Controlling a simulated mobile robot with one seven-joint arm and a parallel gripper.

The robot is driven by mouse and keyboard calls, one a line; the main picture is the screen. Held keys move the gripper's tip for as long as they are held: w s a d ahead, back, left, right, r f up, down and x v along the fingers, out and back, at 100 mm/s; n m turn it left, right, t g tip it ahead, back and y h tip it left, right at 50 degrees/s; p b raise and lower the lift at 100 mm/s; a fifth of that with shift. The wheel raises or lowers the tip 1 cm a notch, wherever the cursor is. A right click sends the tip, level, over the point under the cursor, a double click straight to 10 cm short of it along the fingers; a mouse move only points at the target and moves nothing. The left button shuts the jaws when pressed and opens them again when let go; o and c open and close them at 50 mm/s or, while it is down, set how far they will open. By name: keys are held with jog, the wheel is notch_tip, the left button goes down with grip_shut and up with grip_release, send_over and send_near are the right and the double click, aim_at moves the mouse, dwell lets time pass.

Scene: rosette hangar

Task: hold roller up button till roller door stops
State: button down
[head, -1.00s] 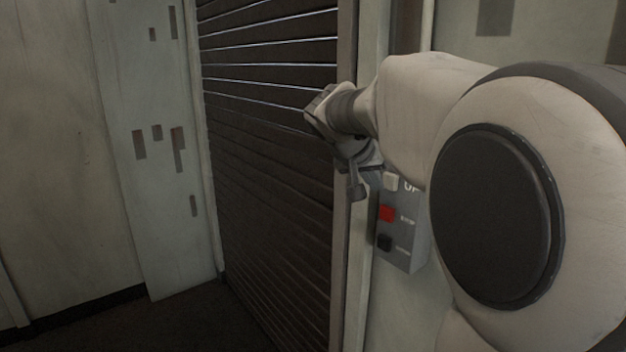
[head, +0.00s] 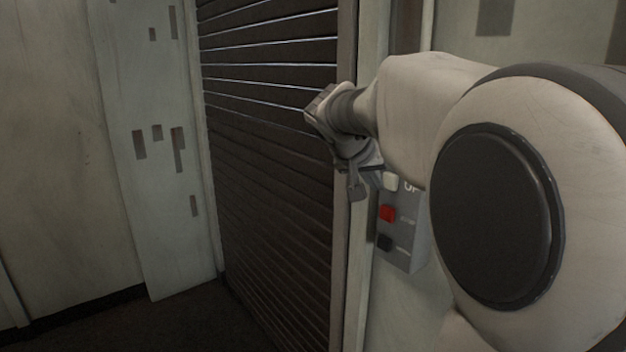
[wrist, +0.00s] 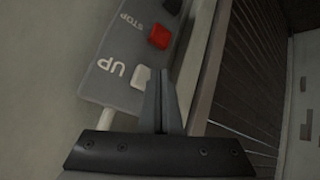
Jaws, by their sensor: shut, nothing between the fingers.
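A grey button box (head: 408,245) is fixed to the wall right of the roller door. Its top button is the pale up button (head: 390,181), marked UP; it also shows in the wrist view (wrist: 140,78). The dark slatted roller door (head: 270,170) reaches down to the floor, with light lines between its upper slats. My gripper (head: 358,190) is shut and empty, just left of the up button in the head view. In the wrist view the closed fingers (wrist: 165,85) are beside the button and overlap its edge. I cannot tell whether they touch it.
Below the up button are a red stop button (head: 387,213) and a black button (head: 384,242). The door frame (head: 345,250) stands close to the box on its left. A pale wall panel (head: 165,160) is left of the door. Open dark floor (head: 130,325) lies at lower left.

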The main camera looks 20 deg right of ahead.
jog(key=shift+d, duration=0.1)
jog(key=shift+w+d, duration=0.15)
jog(key=shift+d, duration=0.15)
